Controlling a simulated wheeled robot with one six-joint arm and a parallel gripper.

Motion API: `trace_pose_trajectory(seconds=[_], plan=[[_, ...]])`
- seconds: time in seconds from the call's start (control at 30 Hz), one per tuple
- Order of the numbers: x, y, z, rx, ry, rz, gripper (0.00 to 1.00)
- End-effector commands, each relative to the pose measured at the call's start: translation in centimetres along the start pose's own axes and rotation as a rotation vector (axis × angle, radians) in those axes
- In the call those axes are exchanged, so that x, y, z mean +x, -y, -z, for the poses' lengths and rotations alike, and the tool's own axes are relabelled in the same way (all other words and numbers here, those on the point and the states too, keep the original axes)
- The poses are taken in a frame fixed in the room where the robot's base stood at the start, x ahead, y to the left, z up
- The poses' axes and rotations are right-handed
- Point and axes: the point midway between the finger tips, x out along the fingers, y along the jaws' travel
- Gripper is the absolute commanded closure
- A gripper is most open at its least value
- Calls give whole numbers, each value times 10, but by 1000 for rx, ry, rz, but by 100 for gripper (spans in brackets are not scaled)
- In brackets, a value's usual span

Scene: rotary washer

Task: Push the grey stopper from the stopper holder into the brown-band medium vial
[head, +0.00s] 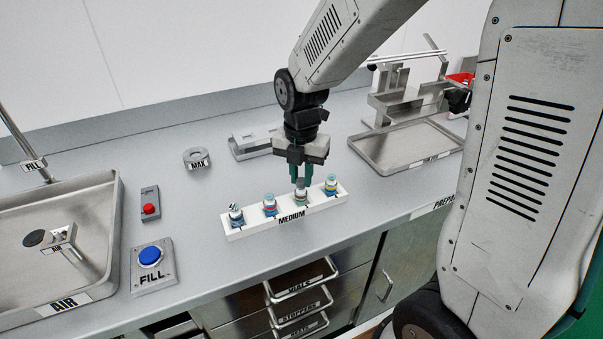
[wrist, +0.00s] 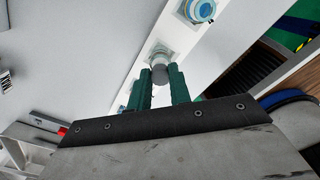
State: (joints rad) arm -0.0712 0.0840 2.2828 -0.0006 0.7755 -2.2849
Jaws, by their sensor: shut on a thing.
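The white rack labelled MEDIUM (head: 244,232) holds several vials in a row. The brown-band medium vial (head: 301,200) stands upright in it, third from the left. My gripper (head: 299,182) points down right above this vial, its teal fingers shut on the grey stopper (head: 300,184). In the wrist view the grey stopper (wrist: 159,76) shows between the fingertips, with a pale vial top (wrist: 160,53) just past it. The stopper is over the vial mouth; I cannot tell whether it touches or has entered it. The stopper holder cannot be told for sure.
The red-band vial (head: 270,205) and yellow-band vial (head: 331,185) stand close on either side. Behind are a metal fixture (head: 250,146) and a MAX ring (head: 196,158). A metal tray (head: 405,150) lies right; the FILL button (head: 151,257) and AIR basin (head: 100,190) lie left.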

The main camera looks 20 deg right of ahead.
Motion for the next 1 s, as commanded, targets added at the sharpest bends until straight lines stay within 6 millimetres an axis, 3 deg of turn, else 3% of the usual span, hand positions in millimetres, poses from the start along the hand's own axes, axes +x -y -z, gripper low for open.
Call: trace_pose_trajectory(seconds=[0.17,0.2,0.27,0.63,1.0], plan=[[0,0,0,0,0,0,100],[0,0,0,0,0,0,72],[0,0,0,0,0,0,55],[-7,0,0,0,2,-2,55],[-65,-1,-1,0,3,-3,55]])
